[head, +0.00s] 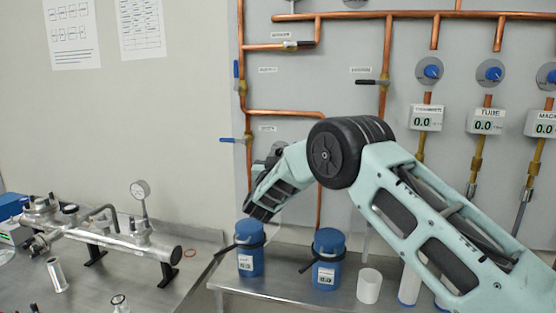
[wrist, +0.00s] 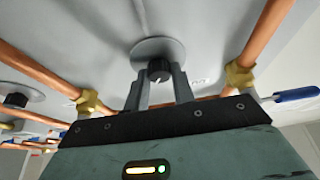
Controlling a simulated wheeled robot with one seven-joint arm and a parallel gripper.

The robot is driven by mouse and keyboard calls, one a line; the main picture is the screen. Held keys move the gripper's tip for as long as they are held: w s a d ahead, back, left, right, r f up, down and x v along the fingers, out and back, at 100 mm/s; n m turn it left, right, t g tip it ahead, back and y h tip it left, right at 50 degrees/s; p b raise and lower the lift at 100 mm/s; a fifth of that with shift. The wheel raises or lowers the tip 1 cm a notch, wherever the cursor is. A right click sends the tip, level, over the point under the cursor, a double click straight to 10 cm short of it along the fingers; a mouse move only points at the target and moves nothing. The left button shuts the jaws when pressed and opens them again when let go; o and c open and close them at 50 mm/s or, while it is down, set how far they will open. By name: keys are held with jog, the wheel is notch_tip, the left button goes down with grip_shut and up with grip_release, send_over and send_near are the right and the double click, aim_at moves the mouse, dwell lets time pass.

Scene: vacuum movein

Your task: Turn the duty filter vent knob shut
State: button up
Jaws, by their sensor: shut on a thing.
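A black vent knob (wrist: 158,67) with a small white mark sits on a round grey disc (wrist: 155,50) on the panel in the wrist view. My gripper (wrist: 159,78) has one finger on each side of the knob and is shut on it. In the head view my forearm and wrist cover the knob and the fingertips. The label beside the disc is too small to read, so I cannot tell the knob's name from it.
Copper pipes with brass fittings (wrist: 240,76) run on both sides of my gripper. A blue valve handle (wrist: 297,94) is close on the right. Another black knob (wrist: 15,101) is at the left. Blue bottles (head: 328,262) stand on the bench below my arm.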

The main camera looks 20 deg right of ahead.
jog(key=n+y, duration=0.1)
jog(key=n, duration=0.2)
jog(key=n+t+y+b, duration=0.1)
jog(key=n+y, duration=0.1)
jog(key=n, duration=0.1)
jog(key=shift+n+b, duration=0.3)
jog(key=shift+n, duration=0.1)
jog(key=n+y, duration=0.1)
jog(key=n, duration=0.1)
jog(key=n+y, duration=0.1)
jog(key=n, duration=0.2)
jog(key=shift+s+r+y, duration=0.1)
jog(key=shift+y, duration=0.2)
jog(key=n+y, duration=0.1)
jog(key=n, duration=0.1)
jog(key=n+y, duration=0.1)
jog(key=n, duration=0.2)
jog(key=shift+d+r+g+p, duration=0.1)
jog(key=shift+g+p, duration=0.25)
jog(key=shift+g, duration=0.05)
jog(key=shift+n+g+y+p, duration=0.5)
jog(key=shift+n, duration=1.1)
jog(key=o, duration=1)
jog(key=shift+s, duration=0.1)
jog(key=s+a+f+b, duration=0.1)
jog(key=s+b, duration=0.3)
jog(key=s, duration=1.3)
jog(key=shift+a, duration=0.65)
